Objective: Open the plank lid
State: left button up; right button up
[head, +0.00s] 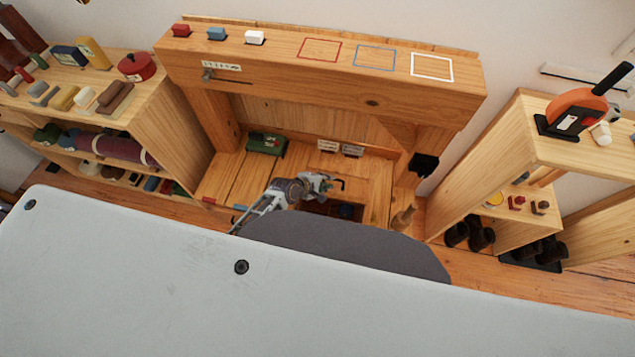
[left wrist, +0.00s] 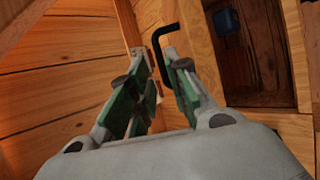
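The plank lid (head: 365,178) appears to be the pale plank section in the floor of the wooden alcove, beside a dark opening (head: 318,207). A black bent handle (head: 341,183) stands at it; the handle (left wrist: 157,42) also shows in the left wrist view. My left gripper (head: 326,182) is at the handle. In the left wrist view its green-padded fingers (left wrist: 157,62) are apart, with the handle by the right fingertip; contact is unclear. The opening (left wrist: 265,60) shows at right there, with a blue object (left wrist: 228,21) inside. The lid's exact tilt is unclear. My right gripper is not in view.
A wooden beam (head: 270,75) with coloured blocks and outlined squares spans above the alcove. A green box (head: 266,144) sits at the alcove's back left. Shelves (head: 150,115) stand left and another unit (head: 480,165) right.

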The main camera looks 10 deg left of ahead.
pick_arm(q)
jog(key=shift+v, duration=2.6)
